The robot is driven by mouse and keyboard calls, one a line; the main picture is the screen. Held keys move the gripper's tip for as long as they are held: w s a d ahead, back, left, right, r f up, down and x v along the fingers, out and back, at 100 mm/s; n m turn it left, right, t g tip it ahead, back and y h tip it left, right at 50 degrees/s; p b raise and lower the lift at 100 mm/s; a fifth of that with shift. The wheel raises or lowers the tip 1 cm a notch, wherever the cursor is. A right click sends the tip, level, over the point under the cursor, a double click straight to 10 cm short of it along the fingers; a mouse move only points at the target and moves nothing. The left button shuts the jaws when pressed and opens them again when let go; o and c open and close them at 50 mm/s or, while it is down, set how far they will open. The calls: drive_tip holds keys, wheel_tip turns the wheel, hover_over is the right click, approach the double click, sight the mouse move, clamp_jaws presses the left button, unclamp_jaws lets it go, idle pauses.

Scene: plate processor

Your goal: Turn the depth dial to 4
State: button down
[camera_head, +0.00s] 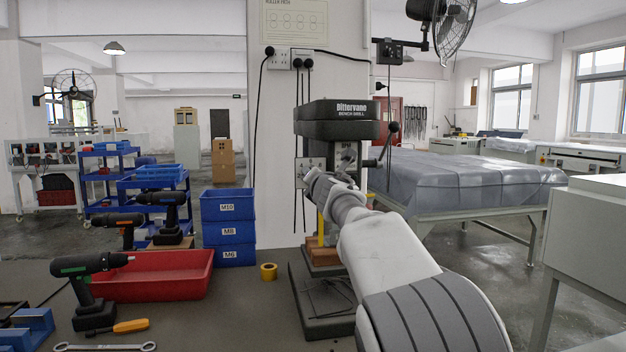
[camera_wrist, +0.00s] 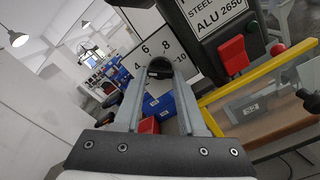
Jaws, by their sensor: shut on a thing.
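The bench drill (camera_head: 337,128) stands at the back of the bench, with my arm reaching up to its front. In the wrist view the white dial plate (camera_wrist: 145,22) shows the numbers 4, 6, 8 and 10. The dark round depth dial (camera_wrist: 160,66) sits between the tips of my gripper (camera_wrist: 161,75), which is shut on it. The dial's pointer cannot be made out, so its setting cannot be told. In the head view my gripper (camera_head: 316,180) is at the drill's front, and the dial is hidden there.
A red switch (camera_wrist: 234,55) and a yellow guard bar (camera_wrist: 258,78) are close on the right in the wrist view. On the bench are a red tray (camera_head: 160,287), blue bins (camera_head: 228,232), power drills (camera_head: 85,266) and a yellow tape roll (camera_head: 268,271).

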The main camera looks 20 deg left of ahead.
idle(0.3)
drive_tip(key=c, duration=0.8)
unclamp_jaws()
drive_tip(key=shift+o, duration=0.2)
drive_tip(key=b+v, duration=0.7)
drive_tip(key=v, duration=1)
drive_tip(key=shift+s, duration=0.2)
